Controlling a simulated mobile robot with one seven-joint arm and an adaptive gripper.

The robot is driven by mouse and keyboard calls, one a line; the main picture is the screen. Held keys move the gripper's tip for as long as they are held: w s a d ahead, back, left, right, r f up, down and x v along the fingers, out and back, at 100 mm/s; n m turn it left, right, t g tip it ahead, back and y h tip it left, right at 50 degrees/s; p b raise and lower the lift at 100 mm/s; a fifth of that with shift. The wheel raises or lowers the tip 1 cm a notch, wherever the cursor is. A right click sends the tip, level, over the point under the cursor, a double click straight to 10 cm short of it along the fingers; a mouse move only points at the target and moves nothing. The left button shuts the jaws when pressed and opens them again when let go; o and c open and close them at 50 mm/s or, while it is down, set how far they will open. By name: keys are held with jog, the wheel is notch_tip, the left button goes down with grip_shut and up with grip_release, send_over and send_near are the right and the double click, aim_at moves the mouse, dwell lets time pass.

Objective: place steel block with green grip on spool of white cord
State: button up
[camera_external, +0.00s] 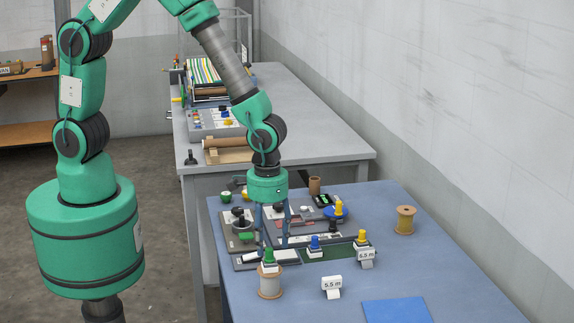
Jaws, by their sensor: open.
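The steel block with a green grip (269,257) is at the front left of the blue-grey table. Its pale base appears to rest upright on top of the spool of white cord (270,284), which stands near the table's left edge. My gripper (273,243) points down, with its two slim fingers apart. In this view its fingertips are just above the green grip. Nothing shows held between them. I cannot tell the exact depth between fingers and grip.
Blocks with a blue grip (314,243) and a yellow grip (361,239) stand to the right. A tan spool (404,220) stands farther right. Label stands (332,286) and a blue sheet (397,311) lie in front. The grey table (330,140) behind holds equipment. The right side is mostly clear.

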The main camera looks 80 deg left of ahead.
aim_at(269, 249)
notch_tip(269, 249, up, 7)
dwell(0.4)
jog(key=shift+r, duration=0.15)
dwell(0.4)
jog(key=s+a+r+m+t, duration=0.1)
jog(key=s+a+r, duration=0.1)
jog(key=a+r, duration=0.65)
jog(key=s+a+r+m+t, duration=0.15)
jog(key=a+r, duration=0.35)
jog(key=r, duration=0.6)
jog(key=s+a+r+t, duration=0.1)
jog(key=s+a+r, duration=0.4)
jog(key=s+a, duration=0.1)
jog(key=s+a+r+m+t, duration=0.1)
jog(key=s+a+r+t, duration=0.1)
jog(key=s+a+r, duration=0.3)
jog(key=s, duration=0.4)
jog(key=shift+a+r, duration=0.35)
jog(key=shift+r, duration=0.05)
